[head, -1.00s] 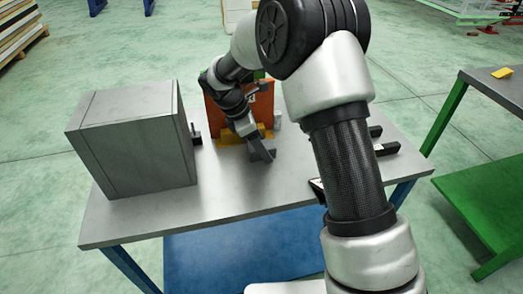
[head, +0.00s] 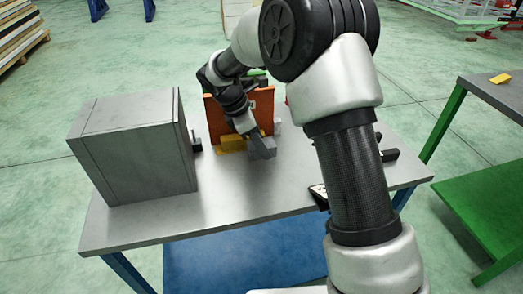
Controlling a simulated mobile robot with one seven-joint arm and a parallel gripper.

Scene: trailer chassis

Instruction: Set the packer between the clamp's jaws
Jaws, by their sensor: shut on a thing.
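My gripper (head: 257,141) points down near the middle of the table, in front of an upright orange plate (head: 222,118). It is shut on a small grey block (head: 265,151), which appears to be the packer; the fingers hide part of it. A yellow part (head: 232,144) sits low against the plate, just left of the block. It may belong to the clamp, but its jaws cannot be made out clearly. I cannot tell whether the block touches the yellow part.
A large grey box (head: 130,150) stands on the left of the metal table (head: 225,205). Dark parts (head: 388,154) lie at the right, partly behind my arm. A green-legged table (head: 500,95) with a yellow piece (head: 501,78) stands farther right.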

